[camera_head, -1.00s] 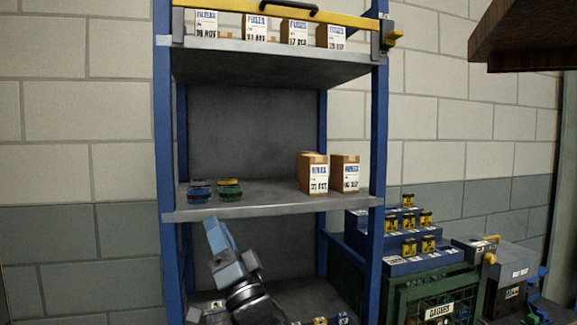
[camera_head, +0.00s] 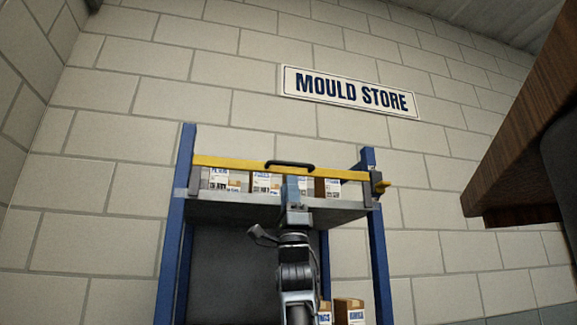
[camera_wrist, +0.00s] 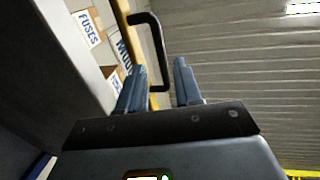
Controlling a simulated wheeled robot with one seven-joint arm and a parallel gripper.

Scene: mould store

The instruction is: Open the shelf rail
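The rail looks in place across the shelf. My gripper (camera_head: 293,183) is raised just below the handle. In the wrist view the fingers (camera_wrist: 158,75) are open, and the handle (camera_wrist: 158,45) shows ahead, its near end between the fingertips. I cannot tell whether they touch. The rail (camera_wrist: 123,35) runs to the left of the handle.
Boxes (camera_head: 219,180) stand on the top shelf (camera_head: 235,210) behind the rail. Blue posts (camera_head: 178,215) flank the shelf. A dark wooden overhang (camera_head: 520,150) juts in at right. A MOULD STORE sign (camera_head: 351,91) hangs on the wall above, with clear wall around it.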

